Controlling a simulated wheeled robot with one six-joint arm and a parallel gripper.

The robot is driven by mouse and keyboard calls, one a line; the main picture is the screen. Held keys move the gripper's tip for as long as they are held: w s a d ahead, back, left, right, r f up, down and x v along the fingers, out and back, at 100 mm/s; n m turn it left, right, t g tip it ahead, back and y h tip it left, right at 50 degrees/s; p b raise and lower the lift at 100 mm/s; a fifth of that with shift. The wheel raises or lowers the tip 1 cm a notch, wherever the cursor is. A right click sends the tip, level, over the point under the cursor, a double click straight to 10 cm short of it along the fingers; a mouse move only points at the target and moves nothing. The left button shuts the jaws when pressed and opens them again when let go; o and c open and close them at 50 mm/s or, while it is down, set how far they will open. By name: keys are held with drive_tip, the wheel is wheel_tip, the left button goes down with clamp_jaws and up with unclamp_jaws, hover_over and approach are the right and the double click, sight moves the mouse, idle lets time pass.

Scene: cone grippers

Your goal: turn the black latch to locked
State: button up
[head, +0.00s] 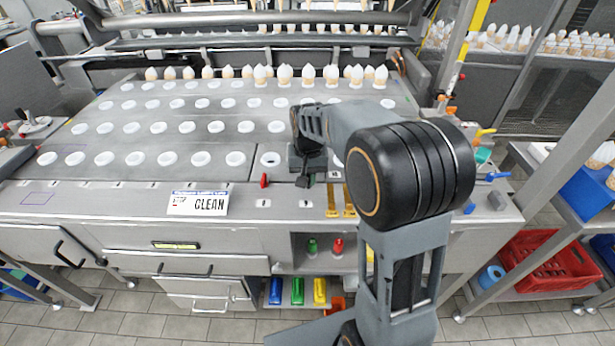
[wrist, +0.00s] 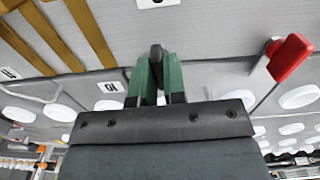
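The black latch (wrist: 156,52) shows in the wrist view as a small dark handle between the two green fingers of my gripper (wrist: 158,75). The fingers stand close along both its sides, with no clear gap at their tips. In the head view my gripper (head: 305,172) points down at the front edge of the machine top, and a small dark part of the latch (head: 303,181) shows at its lower end. The latch's base and pivot are hidden by the fingers and gripper body, so its angle is hard to tell.
A red latch (head: 264,180) stands left of my gripper; it also shows in the wrist view (wrist: 290,57). Yellow strips (head: 333,200) lie to the right. Rows of white round holders (head: 235,158) cover the plate behind. A CLEAN sign (head: 208,204) is at the front left.

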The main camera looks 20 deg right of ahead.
drive_tip(key=o, duration=0.5)
drive_tip(key=shift+c, duration=0.2)
wheel_tip(320, 180, up, 14)
drive_tip(key=p, duration=0.1)
idle(0.6)
drive_tip(key=n, duration=0.2)
hover_over(309, 182)
drive_tip(key=shift+t, duration=0.4)
wheel_tip(309, 182, down, 4)
drive_tip(key=shift+f, duration=0.25)
drive_tip(key=s+f+n+t+p, duration=0.1)
drive_tip(key=s+f+t+p, duration=0.1)
drive_tip(key=s, duration=1.3)
drive_tip(key=shift+s+a+f+t, duration=0.15)
drive_tip(key=shift+s+f+t, duration=0.15)
drive_tip(key=shift+f, duration=0.35)
